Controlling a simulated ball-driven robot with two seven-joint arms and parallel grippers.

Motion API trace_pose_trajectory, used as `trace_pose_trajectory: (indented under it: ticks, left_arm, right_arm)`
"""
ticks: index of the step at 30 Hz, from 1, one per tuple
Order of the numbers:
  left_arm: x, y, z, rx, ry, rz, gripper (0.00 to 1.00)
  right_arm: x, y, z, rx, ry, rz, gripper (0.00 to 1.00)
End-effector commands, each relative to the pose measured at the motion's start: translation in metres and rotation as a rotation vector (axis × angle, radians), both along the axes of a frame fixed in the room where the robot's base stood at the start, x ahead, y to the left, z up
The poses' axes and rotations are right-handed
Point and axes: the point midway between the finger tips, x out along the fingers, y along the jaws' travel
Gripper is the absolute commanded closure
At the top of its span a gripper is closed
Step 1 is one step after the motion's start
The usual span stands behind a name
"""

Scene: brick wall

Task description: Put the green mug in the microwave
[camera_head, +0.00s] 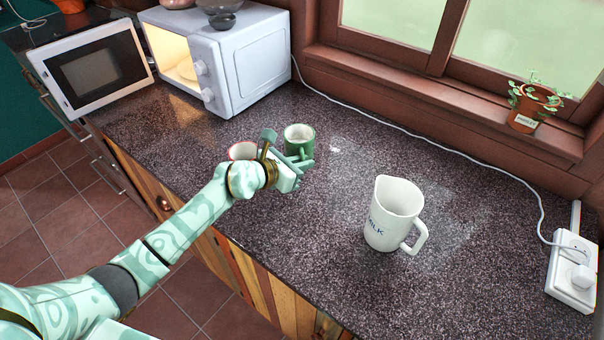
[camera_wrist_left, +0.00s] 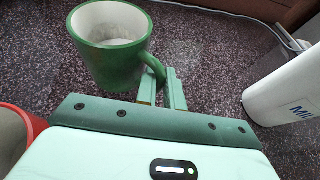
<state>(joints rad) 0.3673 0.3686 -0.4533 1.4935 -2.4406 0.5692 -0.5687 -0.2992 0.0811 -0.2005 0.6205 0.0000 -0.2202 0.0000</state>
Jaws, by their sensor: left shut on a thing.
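The green mug (camera_head: 299,139) is upright on the dark speckled counter, with its handle towards my left gripper (camera_head: 304,166). In the left wrist view the mug (camera_wrist_left: 108,58) has a pale inside, and its handle is between the fingers of the left gripper (camera_wrist_left: 167,88), which is shut on it. The white microwave (camera_head: 240,70) stands at the back left of the counter. Its door (camera_head: 92,68) is swung open to the left and its inside is lit. My right gripper is not in view.
A red mug (camera_head: 243,151) is partly hidden behind my left wrist. A white milk jug (camera_head: 392,215) stands to the right. The counter before the microwave is clear.

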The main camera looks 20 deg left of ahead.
Motion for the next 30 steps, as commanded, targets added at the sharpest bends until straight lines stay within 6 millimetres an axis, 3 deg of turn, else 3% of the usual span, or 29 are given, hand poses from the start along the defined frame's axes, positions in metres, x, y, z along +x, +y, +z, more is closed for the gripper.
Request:
trace_pose_trajectory:
  ticks: [5, 16, 17, 18, 19, 30]
  left_arm:
    - [-0.001, 0.000, -0.030, -0.001, 0.001, 0.000, 1.00]
    - [-0.001, 0.000, -0.032, 0.000, 0.000, 0.000, 1.00]
    - [-0.001, 0.000, -0.033, 0.000, 0.002, 0.000, 0.82]
    - [-0.001, 0.000, -0.032, 0.000, 0.002, 0.000, 0.71]
    - [-0.001, 0.000, -0.032, 0.000, 0.002, 0.000, 0.69]
    - [-0.006, 0.004, -0.026, 0.001, 0.002, 0.000, 0.69]
  right_arm:
    - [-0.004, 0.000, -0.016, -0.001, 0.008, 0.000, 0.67]
    - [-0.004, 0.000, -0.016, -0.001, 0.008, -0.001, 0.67]
    - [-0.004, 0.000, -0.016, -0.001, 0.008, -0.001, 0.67]
    - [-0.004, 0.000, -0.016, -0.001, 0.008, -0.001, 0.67]
    - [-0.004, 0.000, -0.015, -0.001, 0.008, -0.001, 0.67]
    - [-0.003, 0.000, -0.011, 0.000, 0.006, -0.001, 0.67]
